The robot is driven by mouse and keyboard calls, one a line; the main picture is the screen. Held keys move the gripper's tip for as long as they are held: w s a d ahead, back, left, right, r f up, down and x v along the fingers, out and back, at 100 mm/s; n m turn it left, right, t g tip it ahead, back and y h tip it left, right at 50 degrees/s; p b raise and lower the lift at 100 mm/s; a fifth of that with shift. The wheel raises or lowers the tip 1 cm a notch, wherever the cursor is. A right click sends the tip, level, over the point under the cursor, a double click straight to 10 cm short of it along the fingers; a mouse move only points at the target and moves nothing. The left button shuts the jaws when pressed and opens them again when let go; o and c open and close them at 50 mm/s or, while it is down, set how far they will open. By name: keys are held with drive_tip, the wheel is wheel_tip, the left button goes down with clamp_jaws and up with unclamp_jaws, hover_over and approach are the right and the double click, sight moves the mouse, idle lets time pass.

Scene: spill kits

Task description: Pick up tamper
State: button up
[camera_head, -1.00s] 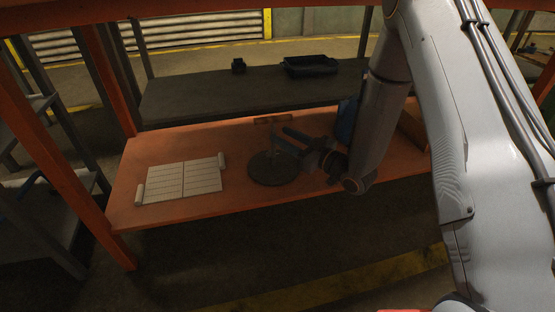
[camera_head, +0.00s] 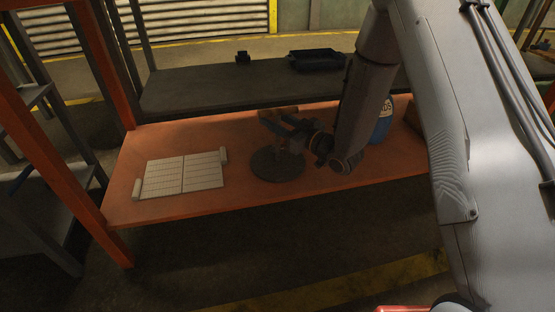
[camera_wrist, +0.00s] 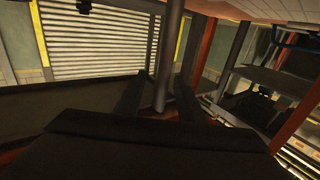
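The tamper has a round dark base plate (camera_head: 268,168) lying flat on the orange shelf (camera_head: 130,180), with an upright shaft and a brownish crossbar handle on top. My gripper (camera_head: 272,120) is at the shaft's upper part, just below the crossbar, and hides part of it. In the wrist view the grey shaft (camera_wrist: 160,65) stands between the two dark fingers of my gripper (camera_wrist: 158,95). The fingers are apart, one on each side of the shaft. I cannot see whether either finger touches it.
A white ribbed pad (camera_head: 182,175) lies left of the tamper on the shelf. A blue container (camera_head: 382,122) stands right, partly behind my arm. Orange posts (camera_head: 108,65) frame the shelf.

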drive_tip(key=shift+b+x, duration=0.4)
drive_tip(key=shift+x, duration=0.75)
drive_tip(key=shift+c, duration=0.2)
clamp_jaws()
drive_tip(key=shift+r, duration=0.15)
